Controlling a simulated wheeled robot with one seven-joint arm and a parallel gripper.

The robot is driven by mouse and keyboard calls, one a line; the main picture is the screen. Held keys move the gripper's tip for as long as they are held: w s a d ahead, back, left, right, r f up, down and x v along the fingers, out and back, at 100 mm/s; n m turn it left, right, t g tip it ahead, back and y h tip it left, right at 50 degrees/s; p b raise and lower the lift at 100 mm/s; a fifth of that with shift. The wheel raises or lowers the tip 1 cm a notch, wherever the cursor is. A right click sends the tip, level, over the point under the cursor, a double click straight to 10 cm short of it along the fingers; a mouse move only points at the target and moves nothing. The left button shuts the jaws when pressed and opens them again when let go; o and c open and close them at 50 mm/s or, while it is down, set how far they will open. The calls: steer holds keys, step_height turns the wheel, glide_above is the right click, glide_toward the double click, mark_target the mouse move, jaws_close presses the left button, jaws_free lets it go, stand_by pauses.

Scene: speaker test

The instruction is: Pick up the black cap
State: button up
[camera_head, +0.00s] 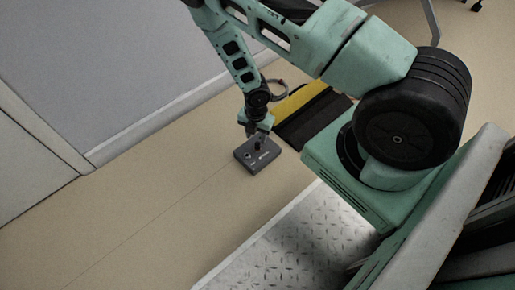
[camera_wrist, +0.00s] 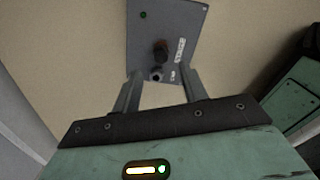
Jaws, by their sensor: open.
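The black cap (camera_wrist: 160,50) is a small dark knob standing up from a flat grey box (camera_wrist: 171,20). In the head view the grey box (camera_head: 263,161) lies on the floor, and a small dark upright shape on it sits close under my gripper (camera_head: 257,134). In the wrist view my gripper (camera_wrist: 160,71) is open, with its two fingers apart and pointing toward the box. The cap shows just beyond the gap between the fingertips, with nothing held. A small round metallic fitting (camera_wrist: 155,75) is between the fingertips, just nearer than the cap.
A yellow and black object (camera_head: 313,112) lies on the floor right of the box, below my arm. A metal tread plate (camera_head: 305,245) is at the lower middle. A grey wall (camera_head: 110,70) stands to the left. The beige floor (camera_head: 130,215) at lower left is clear.

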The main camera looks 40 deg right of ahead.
mark_target(258, 143)
steer(key=shift+d+f+b, duration=0.2)
steer(key=shift+f+b, duration=0.95)
steer(key=shift+f, duration=0.2)
steer(key=shift+d+f+b, duration=0.15)
steer(key=shift+f+b, duration=1)
steer(key=shift+f, duration=0.15)
steer(key=shift+r, duration=0.1)
jaws_close()
